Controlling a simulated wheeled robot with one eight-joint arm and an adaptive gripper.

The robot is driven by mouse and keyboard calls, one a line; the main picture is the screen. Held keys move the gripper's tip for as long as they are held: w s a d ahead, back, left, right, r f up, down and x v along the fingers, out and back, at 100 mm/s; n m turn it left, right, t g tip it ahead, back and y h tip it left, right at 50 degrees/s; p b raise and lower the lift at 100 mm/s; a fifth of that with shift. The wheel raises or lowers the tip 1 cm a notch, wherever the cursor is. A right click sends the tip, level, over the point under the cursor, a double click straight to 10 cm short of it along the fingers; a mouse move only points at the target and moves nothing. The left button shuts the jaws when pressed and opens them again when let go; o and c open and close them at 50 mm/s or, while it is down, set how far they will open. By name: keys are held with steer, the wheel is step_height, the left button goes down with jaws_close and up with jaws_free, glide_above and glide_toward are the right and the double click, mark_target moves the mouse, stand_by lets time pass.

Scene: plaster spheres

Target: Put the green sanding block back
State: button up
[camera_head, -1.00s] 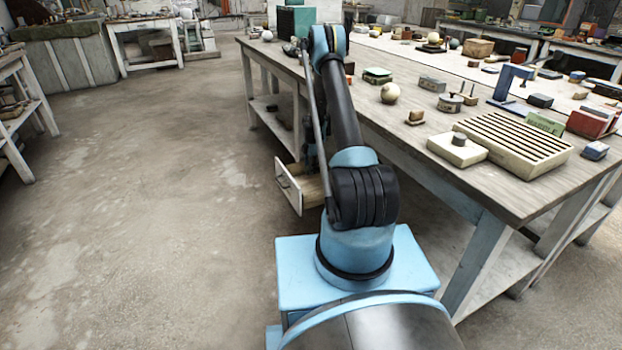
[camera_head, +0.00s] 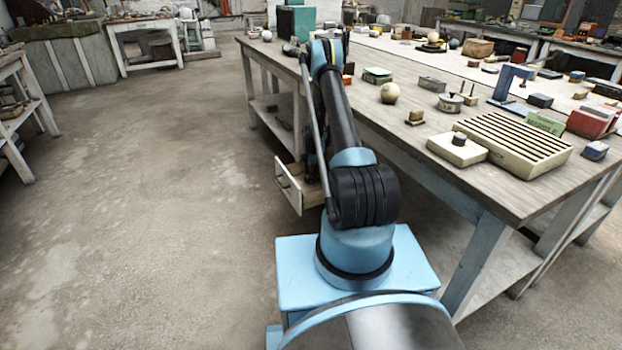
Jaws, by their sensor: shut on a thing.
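My arm reaches forward from the blue base, and its far end drops down beside the table's left side. My gripper (camera_head: 313,168) shows only as a dark shape behind my arm link, low over the open drawer (camera_head: 289,188). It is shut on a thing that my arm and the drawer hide. I cannot make out a green sanding block in it. The drawer is pulled out under the table, with a pale front and a handle facing left. A flat green block (camera_head: 545,122) lies on the table behind the slatted rack (camera_head: 515,143).
The table (camera_head: 395,130) carries a pale sphere (camera_head: 390,93), a green box (camera_head: 377,75), a square block with a knob (camera_head: 457,149), a blue clamp (camera_head: 508,85) and a red box (camera_head: 590,122). The floor (camera_head: 150,200) on the left is clear.

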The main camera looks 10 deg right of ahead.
steer(key=o, duration=1.1)
steer(key=shift+o, duration=0.2)
step_height(320, 180, up, 12)
steer(key=shift+w, duration=0.15)
